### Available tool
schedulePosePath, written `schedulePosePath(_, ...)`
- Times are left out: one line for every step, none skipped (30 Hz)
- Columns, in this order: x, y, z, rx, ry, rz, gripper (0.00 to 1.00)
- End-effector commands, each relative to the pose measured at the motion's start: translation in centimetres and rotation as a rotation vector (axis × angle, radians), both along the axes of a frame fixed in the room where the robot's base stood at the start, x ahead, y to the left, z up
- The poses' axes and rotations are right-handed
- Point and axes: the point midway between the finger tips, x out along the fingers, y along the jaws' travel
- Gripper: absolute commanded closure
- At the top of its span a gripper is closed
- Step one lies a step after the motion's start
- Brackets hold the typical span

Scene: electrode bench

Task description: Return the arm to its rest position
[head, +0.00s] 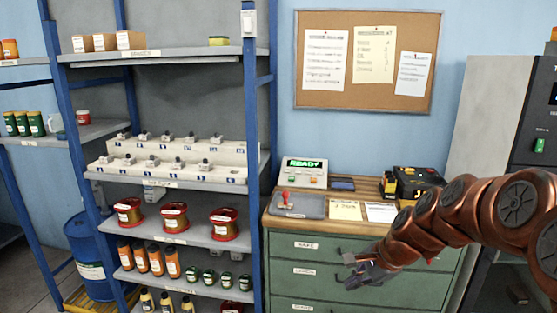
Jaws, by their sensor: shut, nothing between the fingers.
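My arm, in copper-red segments, reaches in from the right side of the head view and slopes down to the left. My gripper (358,266) is at its end, shut and empty, in front of the upper drawers of the green cabinet (420,258). It appears apart from the cabinet, but the gap is hard to judge. Nothing hangs from its fingers.
A blue-framed shelf rack (188,178) with electrode holders, red-rimmed spools and bottles stands on the left. The wooden bench top (345,224) carries a READY device (303,172), a grey pad (299,205), papers and a black-yellow box (416,182). A dark machine (530,120) stands at right.

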Motion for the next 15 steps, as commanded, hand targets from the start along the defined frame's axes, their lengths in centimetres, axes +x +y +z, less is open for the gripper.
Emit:
schedulePosePath(-2.0, 1.0, 0.3, -0.035, 0.001, 0.079, 1.00)
schedulePosePath(-3.1, 1.4, 0.3, -0.056, 0.003, 0.128, 1.00)
schedulePosePath(-4.6, 1.9, 0.5, -0.084, 0.001, 0.192, 1.00)
schedulePosePath(-5.7, 2.2, 0.6, -0.107, 0.001, 0.240, 1.00)
schedulePosePath(-6.9, 2.5, 0.5, -0.128, 0.005, 0.288, 1.00)
schedulePosePath(-8.5, 2.8, 0.5, -0.154, 0.010, 0.352, 1.00)
schedulePosePath(-9.7, 3.0, 0.5, -0.174, 0.014, 0.399, 1.00)
schedulePosePath(-10.9, 3.1, 0.5, -0.193, 0.015, 0.446, 1.00)
schedulePosePath(-12.4, 3.3, 0.5, -0.218, 0.019, 0.506, 1.00)
schedulePosePath(-13.5, 3.3, 0.5, -0.238, 0.023, 0.552, 1.00)
schedulePosePath(-14.7, 3.3, 0.5, -0.257, 0.028, 0.597, 1.00)
schedulePosePath(-16.4, 3.3, 0.3, -0.278, 0.037, 0.658, 1.00)
schedulePosePath(-17.6, 3.2, 0.2, -0.294, 0.044, 0.702, 1.00)
schedulePosePath(-18.7, 3.1, 0.2, -0.312, 0.049, 0.746, 1.00)
schedulePosePath(-20.2, 2.9, 0.2, -0.333, 0.054, 0.802, 1.00)
